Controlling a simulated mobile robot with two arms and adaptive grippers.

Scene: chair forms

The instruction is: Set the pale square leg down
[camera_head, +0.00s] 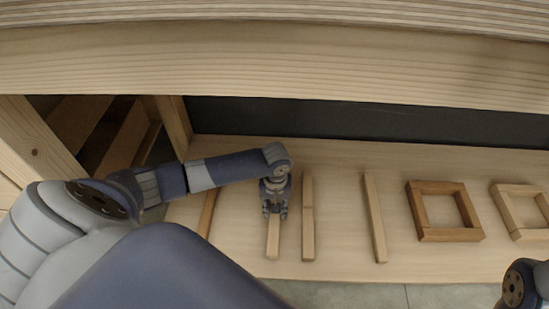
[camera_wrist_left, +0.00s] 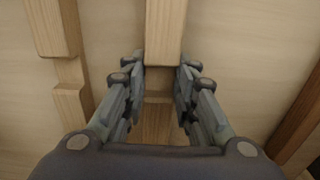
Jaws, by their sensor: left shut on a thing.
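The pale square leg (camera_head: 272,240) is a light wooden bar lying lengthwise toward the front edge of the wooden shelf. My left gripper (camera_head: 275,209) points down over its far part and is shut on it. In the left wrist view the leg (camera_wrist_left: 165,32) runs between the two fingers of the gripper (camera_wrist_left: 159,90), with a step and a darker lower part between them. I cannot tell whether the leg touches the shelf or hangs just above it. My right gripper is not in view.
The shelf (camera_head: 340,250) also holds two similar pale bars (camera_head: 308,225) (camera_head: 375,220) to the right, a darker strip (camera_head: 207,212) to the left, and two square frames (camera_head: 445,235) (camera_head: 525,233). A thick wooden beam (camera_head: 300,60) crosses above. Bare shelf lies between the bars.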

